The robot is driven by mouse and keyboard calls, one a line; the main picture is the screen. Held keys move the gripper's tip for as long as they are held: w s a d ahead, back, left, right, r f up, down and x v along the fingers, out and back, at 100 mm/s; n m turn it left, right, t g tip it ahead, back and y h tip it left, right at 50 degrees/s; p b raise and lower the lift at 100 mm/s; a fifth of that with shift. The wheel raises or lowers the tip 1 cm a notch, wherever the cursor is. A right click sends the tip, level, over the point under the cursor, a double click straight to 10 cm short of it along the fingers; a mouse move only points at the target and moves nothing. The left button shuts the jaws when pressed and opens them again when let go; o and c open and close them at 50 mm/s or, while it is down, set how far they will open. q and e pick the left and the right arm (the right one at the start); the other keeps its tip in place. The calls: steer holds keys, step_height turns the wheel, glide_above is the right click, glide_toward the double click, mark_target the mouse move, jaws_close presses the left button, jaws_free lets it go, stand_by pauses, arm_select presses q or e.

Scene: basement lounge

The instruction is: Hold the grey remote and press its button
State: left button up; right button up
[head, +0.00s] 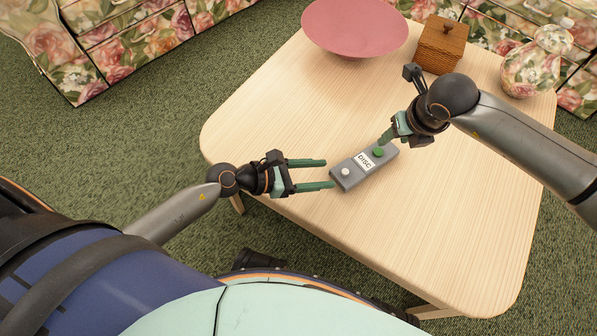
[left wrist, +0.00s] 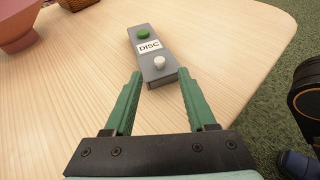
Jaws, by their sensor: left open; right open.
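The grey remote (head: 352,176) lies on the wooden table, with a white DISC label, a green button (head: 379,152) at its far right end and a white button (head: 346,171) at its near left end.
Floral sofas stand behind. The table around the remote is clear.

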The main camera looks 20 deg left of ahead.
mark_target(342, 173)
arm_select(q)
steer(key=shift+x, duration=2.35)
jaws_close()
arm_select(e)
steer(key=shift+c, duration=0.2)
jaws_close()
